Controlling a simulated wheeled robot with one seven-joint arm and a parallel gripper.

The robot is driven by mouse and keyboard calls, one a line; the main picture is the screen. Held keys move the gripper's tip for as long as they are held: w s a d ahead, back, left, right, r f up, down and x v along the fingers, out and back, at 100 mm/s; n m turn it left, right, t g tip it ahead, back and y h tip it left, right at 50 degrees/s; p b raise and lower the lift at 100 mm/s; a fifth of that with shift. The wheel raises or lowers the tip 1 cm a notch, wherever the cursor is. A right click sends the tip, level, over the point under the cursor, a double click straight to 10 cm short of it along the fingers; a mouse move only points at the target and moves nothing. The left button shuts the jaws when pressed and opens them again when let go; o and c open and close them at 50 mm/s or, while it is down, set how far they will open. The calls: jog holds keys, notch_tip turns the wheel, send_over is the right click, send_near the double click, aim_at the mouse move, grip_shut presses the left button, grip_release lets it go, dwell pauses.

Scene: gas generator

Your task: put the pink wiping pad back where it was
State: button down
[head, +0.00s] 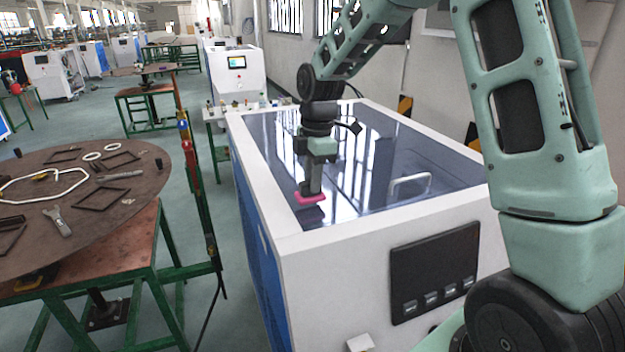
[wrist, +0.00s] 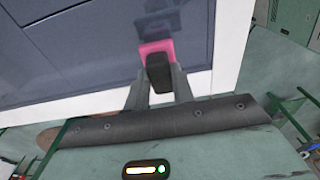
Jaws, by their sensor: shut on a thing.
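The pink wiping pad (head: 309,198) is at the lower end of my gripper (head: 312,186), over the near left part of the generator's dark glossy top (head: 350,211). In the wrist view the pink pad (wrist: 156,47) shows beyond a black handle (wrist: 158,72) held between the fingers of my gripper (wrist: 158,80). My gripper is shut on this handle. The pad is on or just above the dark top; I cannot tell if it touches. Its reflection shows in the surface.
The generator's white rim (head: 262,205) surrounds the dark top, with a light handle (head: 410,186) to the right of the pad. A round brown table (head: 110,215) with tools and frames stands to the left. A narrow aisle of floor lies between them.

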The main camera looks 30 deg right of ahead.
jog(key=shift+f, duration=0.85)
jog(key=shift+f, duration=0.15)
jog(key=c, duration=1.2)
grip_release()
